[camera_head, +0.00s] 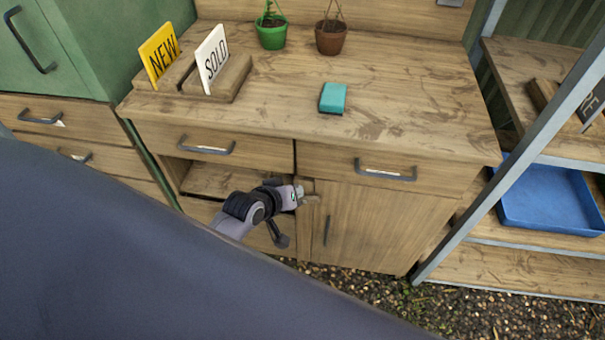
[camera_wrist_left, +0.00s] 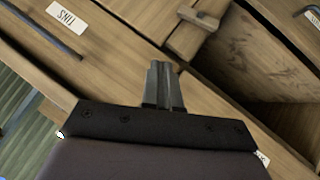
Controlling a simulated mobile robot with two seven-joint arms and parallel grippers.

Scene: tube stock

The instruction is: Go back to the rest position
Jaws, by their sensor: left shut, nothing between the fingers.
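My left gripper (camera_head: 312,199) is in front of the wooden cabinet, beside the small wooden turn latch at the top of the right cupboard door. In the left wrist view its two fingers (camera_wrist_left: 162,70) are together with nothing between them. The wooden latch (camera_wrist_left: 194,36) is just beyond the fingertips there, and I cannot tell whether they touch it. My left arm comes in from the lower left of the head view and hides part of the lower left compartment. My right gripper does not show.
The workbench top (camera_head: 420,110) holds a teal sponge-like block (camera_head: 333,98), two small pots and a sign holder. The left compartment (camera_head: 215,180) is open; the right cupboard door (camera_head: 365,225) is closed. A shelf with a blue tray (camera_head: 545,205) stands at the right. Gravel (camera_head: 480,315) lies in front.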

